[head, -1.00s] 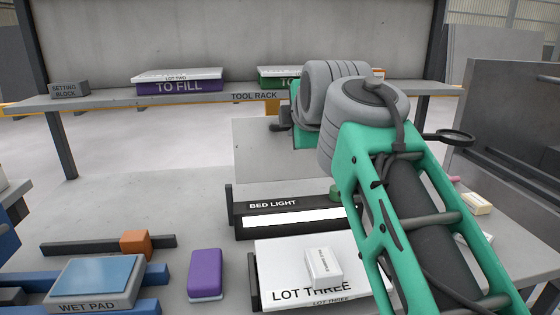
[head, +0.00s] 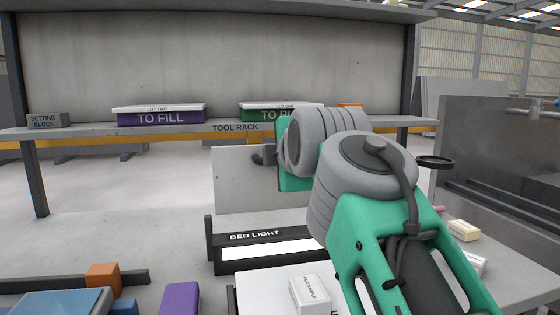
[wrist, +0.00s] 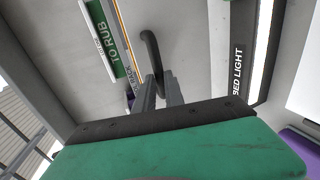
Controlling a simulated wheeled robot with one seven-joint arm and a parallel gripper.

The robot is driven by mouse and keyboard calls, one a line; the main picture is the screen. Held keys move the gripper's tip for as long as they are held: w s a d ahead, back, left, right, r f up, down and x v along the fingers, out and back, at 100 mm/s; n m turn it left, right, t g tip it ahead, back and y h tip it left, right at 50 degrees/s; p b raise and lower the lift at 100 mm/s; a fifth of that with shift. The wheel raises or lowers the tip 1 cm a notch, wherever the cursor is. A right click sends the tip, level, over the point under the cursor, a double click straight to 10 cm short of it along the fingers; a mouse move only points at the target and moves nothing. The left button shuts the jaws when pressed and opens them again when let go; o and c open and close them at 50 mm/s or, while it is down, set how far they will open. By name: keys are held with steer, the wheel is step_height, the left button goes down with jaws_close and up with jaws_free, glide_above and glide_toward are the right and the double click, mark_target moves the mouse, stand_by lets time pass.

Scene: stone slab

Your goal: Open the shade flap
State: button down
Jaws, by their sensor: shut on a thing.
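The shade flap (head: 237,190) looks like a plain grey upright panel behind the bed light (head: 255,238). My gripper (head: 262,155) is at the panel's upper part, largely hidden behind my own green and grey arm in the head view. In the wrist view, the fingers of my gripper (wrist: 160,92) are shut on a dark curved handle (wrist: 151,48). The grey panel surface (wrist: 205,45) lies behind the handle there. The panel's right part is hidden by my arm in the head view.
The tool rack (head: 180,130) spans the back, with a purple tray (head: 160,118) and a green tray (head: 258,113) on it. A white box (head: 310,294), a purple block (head: 180,298) and an orange block (head: 103,275) are in front. A magnifier (head: 435,162) stands at right.

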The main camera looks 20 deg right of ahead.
steer(key=c, duration=1.5)
jaws_free()
steer(key=shift+w+f, duration=0.25)
steer(key=shift+f, duration=0.45)
steer(key=shift+o, duration=0.5)
steer(key=shift+r, duration=0.2)
steer(key=shift+r, duration=0.15)
